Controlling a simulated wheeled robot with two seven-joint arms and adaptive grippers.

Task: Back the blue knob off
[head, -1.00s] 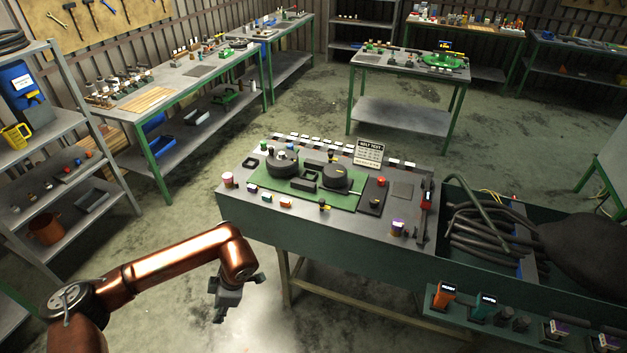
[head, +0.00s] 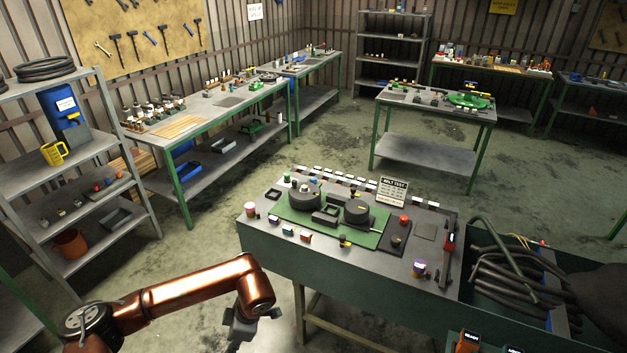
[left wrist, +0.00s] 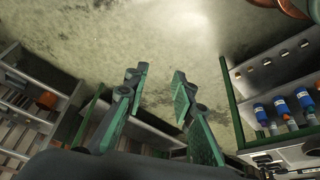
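My left gripper (head: 246,325) hangs low in front of the near bench (head: 275,254) in the head view, over the floor. In the left wrist view its two green-padded fingers (left wrist: 157,92) are apart with nothing between them. I cannot pick out for sure which item is the blue knob. Several blue-topped pieces (left wrist: 281,106) stand on a surface at the right of the left wrist view, away from the fingers. A small board on the left shelf carries tiny coloured knobs (head: 105,184), too small to tell apart.
The near bench holds a green mat (head: 290,222) with dark round units, small coloured parts and a sign (head: 393,191). A bin of black hoses (head: 515,275) is at its right. A grey shelf rack (head: 88,153) stands at the left. The floor (head: 330,135) between the benches is clear.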

